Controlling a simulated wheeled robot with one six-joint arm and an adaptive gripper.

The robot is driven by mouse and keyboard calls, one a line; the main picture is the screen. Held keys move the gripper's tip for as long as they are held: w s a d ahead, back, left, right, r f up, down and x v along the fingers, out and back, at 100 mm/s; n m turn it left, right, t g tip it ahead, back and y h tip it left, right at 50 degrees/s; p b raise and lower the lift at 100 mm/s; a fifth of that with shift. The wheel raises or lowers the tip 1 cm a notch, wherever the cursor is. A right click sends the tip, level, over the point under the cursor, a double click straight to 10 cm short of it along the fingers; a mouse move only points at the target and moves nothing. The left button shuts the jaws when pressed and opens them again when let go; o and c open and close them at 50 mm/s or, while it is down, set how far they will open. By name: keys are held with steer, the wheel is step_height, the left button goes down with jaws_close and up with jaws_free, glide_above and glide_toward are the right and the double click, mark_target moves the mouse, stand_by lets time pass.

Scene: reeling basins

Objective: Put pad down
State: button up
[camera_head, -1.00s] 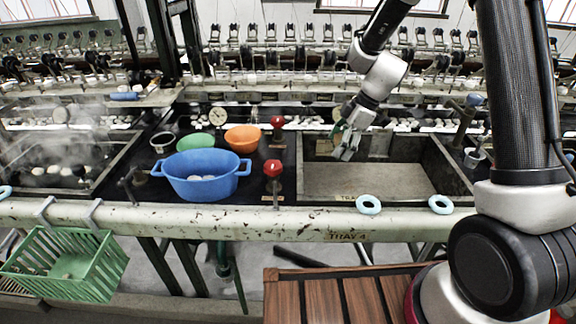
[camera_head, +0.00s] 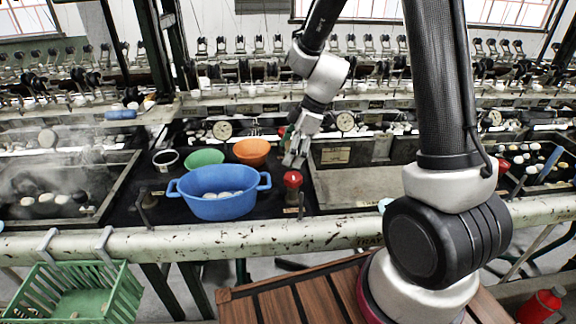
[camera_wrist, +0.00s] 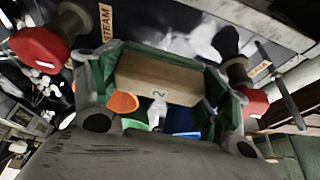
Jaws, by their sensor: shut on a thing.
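My gripper (camera_head: 293,160) hangs above the dark counter between the orange bowl and the empty basin, close to the red knob (camera_head: 292,179). The block lies between the green-lined fingers. In the head view the block cannot be made out. The surface under the block is partly hidden in the wrist view.
A blue tub (camera_head: 222,205) with pale cocoons, a green bowl (camera_head: 204,158) and an orange bowl (camera_head: 252,151) stand to the left. The empty basin (camera_head: 360,188) is to the right. Red knobs show at the left (camera_wrist: 40,48) and right (camera_wrist: 256,103) in the wrist view.

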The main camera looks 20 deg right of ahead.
steer(key=shift+f, duration=2.2)
steer(key=o, duration=1.1)
steer(key=shift+f, duration=0.15)
steer(key=shift+c, duration=0.2)
steer(key=w+v, duration=0.1)
steer(key=v, duration=1.1)
steer(key=s+d+r+m+t+h, duration=0.1)
steer(key=s+d+r+m, duration=0.2)
steer(key=s, duration=0.5)
steer(key=s+d+r+m+t+h, duration=0.1)
steer(key=s+d+r+m+h, duration=0.1)
steer(key=s+d+r+m, duration=0.2)
steer(key=s+d+r+m+t+h, duration=0.1)
steer(key=s+d+r+m, duration=0.2)
steer(key=s+r+m, duration=0.4)
steer(key=s+m, duration=0.1)
steer(key=s, duration=0.4)
steer(key=shift+d+m+h, duration=0.15)
steer(key=shift+m+h, duration=0.15)
steer(key=shift+m, duration=0.1)
